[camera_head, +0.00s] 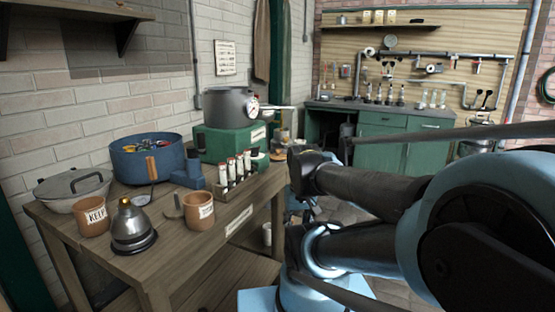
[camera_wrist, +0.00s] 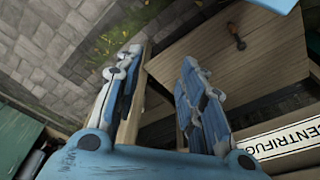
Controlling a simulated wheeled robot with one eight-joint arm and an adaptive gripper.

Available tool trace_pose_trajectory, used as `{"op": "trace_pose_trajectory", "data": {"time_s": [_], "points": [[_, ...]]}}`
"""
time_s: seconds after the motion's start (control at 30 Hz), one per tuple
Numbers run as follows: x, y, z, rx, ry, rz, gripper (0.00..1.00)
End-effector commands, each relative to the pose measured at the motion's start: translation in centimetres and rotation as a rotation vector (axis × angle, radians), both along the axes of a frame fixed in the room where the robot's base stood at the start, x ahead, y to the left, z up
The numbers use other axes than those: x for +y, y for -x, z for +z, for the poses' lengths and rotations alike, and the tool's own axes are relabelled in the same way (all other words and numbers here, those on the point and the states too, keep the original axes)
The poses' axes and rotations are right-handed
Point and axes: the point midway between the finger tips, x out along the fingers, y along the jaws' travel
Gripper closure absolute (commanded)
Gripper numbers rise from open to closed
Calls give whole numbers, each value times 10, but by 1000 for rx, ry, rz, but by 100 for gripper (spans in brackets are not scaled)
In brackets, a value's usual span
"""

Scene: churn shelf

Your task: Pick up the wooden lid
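No wooden lid can be made out with certainty. In the wrist view, a flat plank-like wooden surface (camera_wrist: 205,50) lies beyond my gripper, with a small dark brown knob-like piece (camera_wrist: 237,36) on it. I cannot tell whether this is the lid. My gripper (camera_wrist: 155,72) is open and empty, its two fingers apart, with the wooden surface past the fingertips. In the head view, a grey lid (camera_head: 72,183) with a dark handle covers a pan at the table's left end. The arm fills the right side there, and the gripper's fingers cannot be made out.
The wooden table (camera_head: 185,238) holds a blue pot (camera_head: 128,163), mugs (camera_head: 199,211), a metal burner (camera_head: 132,232), a vial rack (camera_head: 222,190) and a grey vessel (camera_head: 226,106) on a green box (camera_head: 218,146). A label plate (camera_wrist: 275,139) is close to my gripper. Green cabinets stand behind.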

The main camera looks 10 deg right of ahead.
Motion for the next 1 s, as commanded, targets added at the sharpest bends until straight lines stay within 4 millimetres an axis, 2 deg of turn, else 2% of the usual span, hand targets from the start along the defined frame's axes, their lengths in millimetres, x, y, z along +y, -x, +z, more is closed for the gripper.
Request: {"op": "trace_pose_trajectory", "data": {"time_s": [0.03,0.17,0.2,0.37,0.6,0.8,1.0], "points": [[0,5,5,-8,-1,-3,46],[0,-1,21,-6,-9,-45,17],[-1,-7,30,-2,-13,-71,13],[-2,-41,78,21,-40,-225,13],[-1,-105,151,57,-79,-505,13],[-1,-163,203,85,-103,-738,13],[-1,-224,247,111,-120,-970,13]]}}
